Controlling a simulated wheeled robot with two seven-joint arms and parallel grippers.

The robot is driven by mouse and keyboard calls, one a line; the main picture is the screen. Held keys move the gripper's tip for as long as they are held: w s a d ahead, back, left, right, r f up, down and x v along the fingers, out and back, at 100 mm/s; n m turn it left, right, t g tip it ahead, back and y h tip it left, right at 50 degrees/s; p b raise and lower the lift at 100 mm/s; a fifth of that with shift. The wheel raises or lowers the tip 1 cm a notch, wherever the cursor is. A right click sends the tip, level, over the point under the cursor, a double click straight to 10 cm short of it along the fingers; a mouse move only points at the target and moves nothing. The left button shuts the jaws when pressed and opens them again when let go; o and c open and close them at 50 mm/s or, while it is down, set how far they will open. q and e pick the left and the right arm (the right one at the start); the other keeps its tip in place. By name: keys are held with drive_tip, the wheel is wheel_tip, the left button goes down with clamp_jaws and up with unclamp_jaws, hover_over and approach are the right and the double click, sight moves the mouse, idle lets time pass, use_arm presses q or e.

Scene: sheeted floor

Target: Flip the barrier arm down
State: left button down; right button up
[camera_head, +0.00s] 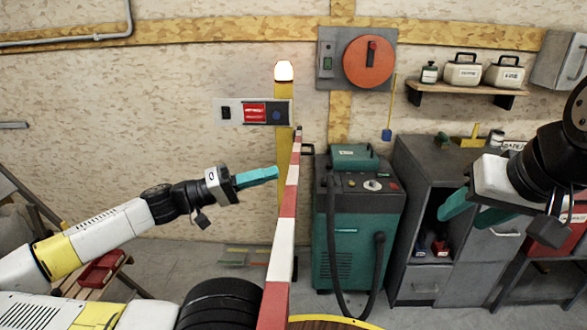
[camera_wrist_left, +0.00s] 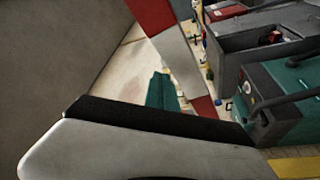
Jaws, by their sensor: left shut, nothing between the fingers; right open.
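The barrier arm (camera_head: 283,240) is a long red-and-white striped bar. In the head view it runs from beside the yellow post (camera_head: 283,150) down to the bottom edge; its exact tilt is hard to tell. My left gripper (camera_head: 276,172) has teal fingers, shut and empty, just left of the bar's upper part; I cannot tell whether they touch. In the left wrist view the striped bar (camera_wrist_left: 177,58) crosses diagonally beyond the teal fingers (camera_wrist_left: 162,92). My right gripper (camera_head: 462,207) is open and empty, far right of the bar, in front of the grey cabinet.
A lit lamp (camera_head: 284,71) tops the post. A green machine (camera_head: 357,240) with a black hose stands right of the bar. A grey cabinet (camera_head: 425,275) is further right, under a shelf (camera_head: 470,89) with canisters. A low wooden stand (camera_head: 125,278) is at left.

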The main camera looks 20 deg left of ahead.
use_arm(q)
drive_tip(key=v, duration=0.5)
idle(0.4)
